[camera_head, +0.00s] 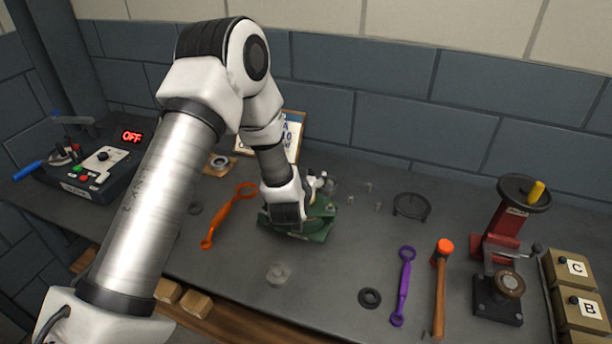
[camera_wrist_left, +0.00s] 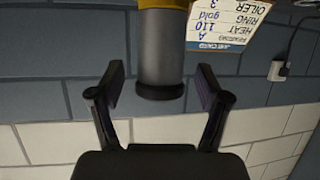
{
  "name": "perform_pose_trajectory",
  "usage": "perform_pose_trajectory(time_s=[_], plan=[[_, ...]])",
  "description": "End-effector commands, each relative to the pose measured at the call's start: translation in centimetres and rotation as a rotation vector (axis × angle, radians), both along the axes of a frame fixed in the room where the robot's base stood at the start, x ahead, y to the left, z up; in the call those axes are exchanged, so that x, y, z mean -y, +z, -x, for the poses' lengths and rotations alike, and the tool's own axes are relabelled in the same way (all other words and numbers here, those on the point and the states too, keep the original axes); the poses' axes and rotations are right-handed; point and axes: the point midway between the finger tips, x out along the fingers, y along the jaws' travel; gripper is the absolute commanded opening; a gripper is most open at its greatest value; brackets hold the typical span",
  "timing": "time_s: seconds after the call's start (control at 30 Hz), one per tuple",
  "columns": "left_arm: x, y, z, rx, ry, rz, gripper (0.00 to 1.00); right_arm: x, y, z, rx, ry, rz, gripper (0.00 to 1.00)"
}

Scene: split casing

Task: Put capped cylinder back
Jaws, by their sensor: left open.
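In the left wrist view, a grey cylinder (camera_wrist_left: 160,45) with a dark rim at its near end and a yellow part at the top of the picture stands between the fingers of my left gripper (camera_wrist_left: 160,88). The fingers are open, with a gap on each side of the cylinder. In the head view, my left wrist is over the green casing (camera_head: 312,233), which it partly covers. The fingertips are hard to make out there, and I cannot pick out the cylinder for certain. My right gripper is not in view.
An orange spanner (camera_head: 228,216) lies left of the casing. A clear small part (camera_head: 278,273), a black ring (camera_head: 370,298), a purple spanner (camera_head: 403,286) and a hammer (camera_head: 440,290) lie in front and right. A red press (camera_head: 502,235) stands at right, a control box (camera_head: 95,170) at left.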

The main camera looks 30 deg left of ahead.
Motion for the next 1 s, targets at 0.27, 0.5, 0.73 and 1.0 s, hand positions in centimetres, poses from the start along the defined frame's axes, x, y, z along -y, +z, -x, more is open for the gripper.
perform_pose_trajectory(time_s=[0.27,0.5,0.73,1.0], plan=[[0.0,-0.1,-0.1,0.001,0.000,0.000,0.52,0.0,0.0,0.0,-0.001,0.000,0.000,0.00],[0.0,-0.1,-0.1,0.002,-0.001,0.000,0.00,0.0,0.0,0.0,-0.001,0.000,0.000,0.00],[0.0,0.1,-0.1,0.001,0.000,0.000,0.00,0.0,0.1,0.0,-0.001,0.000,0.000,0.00],[-0.1,2.9,-0.2,0.003,0.000,0.000,0.00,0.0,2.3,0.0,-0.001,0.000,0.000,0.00]])
